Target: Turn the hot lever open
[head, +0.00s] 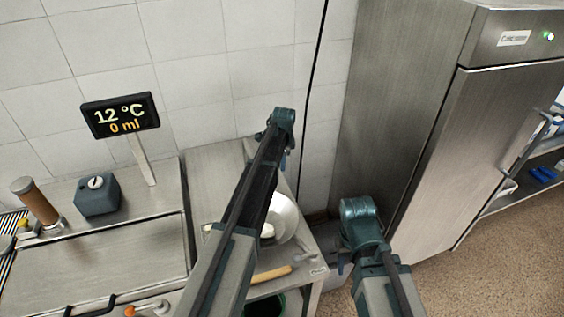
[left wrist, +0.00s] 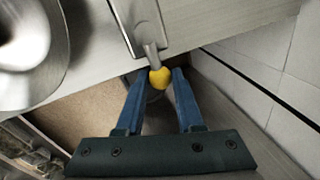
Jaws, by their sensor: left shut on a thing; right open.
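A metal lever (left wrist: 150,48) with a round yellow knob (left wrist: 160,77) at its end shows in the left wrist view. My left gripper (left wrist: 157,76) has its two blue fingers on either side of the knob and is shut on it. The lever runs up from the knob to a flat metal body. In the head view my left arm hides the lever and the left gripper. No hot marking shows on the lever. A dark display (head: 120,115) on a post reads 12 °C and 0 ml. My right arm shows at the lower right of the head view, but its gripper does not.
A round metal bowl or dish (head: 283,218) is beside my left arm on the steel counter (head: 205,165). A wooden handle (head: 271,274) lies nearer. A grey box (head: 97,196) and a brown cylinder (head: 36,203) stand left. A tall steel cabinet (head: 400,100) stands right.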

